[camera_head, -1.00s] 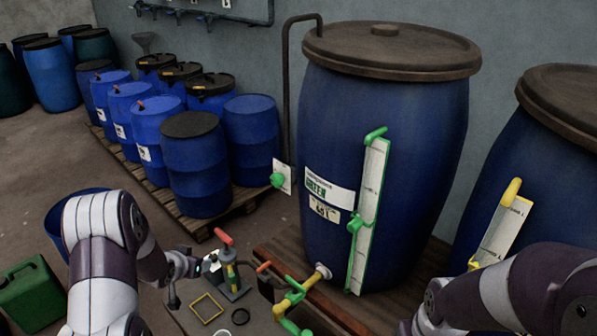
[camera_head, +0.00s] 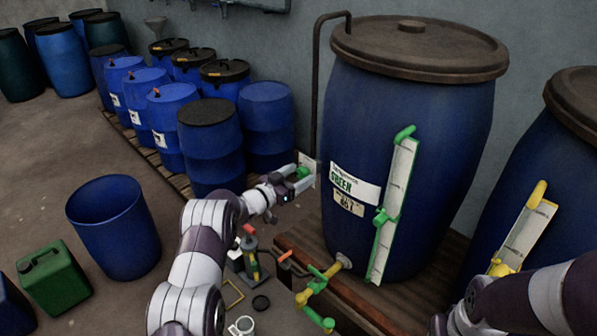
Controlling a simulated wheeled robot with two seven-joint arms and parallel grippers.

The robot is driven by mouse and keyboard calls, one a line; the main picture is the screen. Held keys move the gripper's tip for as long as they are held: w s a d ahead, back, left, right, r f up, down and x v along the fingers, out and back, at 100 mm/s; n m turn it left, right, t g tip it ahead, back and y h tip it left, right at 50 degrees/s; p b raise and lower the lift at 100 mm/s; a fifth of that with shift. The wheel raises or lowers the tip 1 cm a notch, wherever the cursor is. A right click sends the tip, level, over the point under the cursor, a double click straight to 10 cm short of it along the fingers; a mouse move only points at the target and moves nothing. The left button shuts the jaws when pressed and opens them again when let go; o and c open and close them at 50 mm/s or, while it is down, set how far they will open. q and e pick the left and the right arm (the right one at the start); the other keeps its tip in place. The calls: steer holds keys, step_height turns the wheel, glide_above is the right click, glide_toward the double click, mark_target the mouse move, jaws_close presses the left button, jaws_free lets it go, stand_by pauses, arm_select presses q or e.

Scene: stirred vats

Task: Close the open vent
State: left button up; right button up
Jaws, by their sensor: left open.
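The vent is a green handle (camera_head: 302,173) on a white plate, low on the dark vent pipe (camera_head: 316,100) left of the big blue vat (camera_head: 340,130) labelled GREEN. My left gripper (camera_head: 304,180) is open at the green handle, with its fingers close around or beside it. The fingers partly hide the handle, and I cannot tell whether they touch it or how it is turned. My right arm shows at the lower right, but its gripper is out of view.
A green sight-gauge strip (camera_head: 394,215) stands on the vat's front. Yellow and green outlet pipework (camera_head: 318,288) juts out below. A red-handled pump (camera_head: 250,255) stands under my left arm. Blue drums (camera_head: 208,150) on a pallet are behind. An open blue tub (camera_head: 115,230) is at the left.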

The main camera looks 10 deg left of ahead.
arm_select(q)
steer(key=shift+w+d, duration=0.2)
steer(key=shift+w, duration=0.05)
steer(key=shift+a, duration=0.1)
steer(key=c, duration=1.1)
steer(key=shift+o, duration=0.2)
steer(key=shift+f+m+b, duration=0.2)
steer(key=shift+m+b, duration=0.1)
steer(key=shift+b, duration=0.55)
steer(key=m+b, duration=0.7)
steer(key=b, duration=0.3)
steer(key=m+b, duration=0.6)
steer(key=b, duration=0.4)
steer(key=shift+s+f+m, duration=0.1)
steer(key=shift+f+m, duration=0.1)
steer(key=shift+m, duration=0.2)
steer(key=shift+d+r+m+b, duration=0.1)
steer(key=shift+m+b, duration=0.75)
steer(key=shift+m, duration=0.05)
steer(key=shift+d+r+m+b, duration=0.1)
steer(key=shift+m+b, duration=0.7)
steer(key=shift+m, duration=0.1)
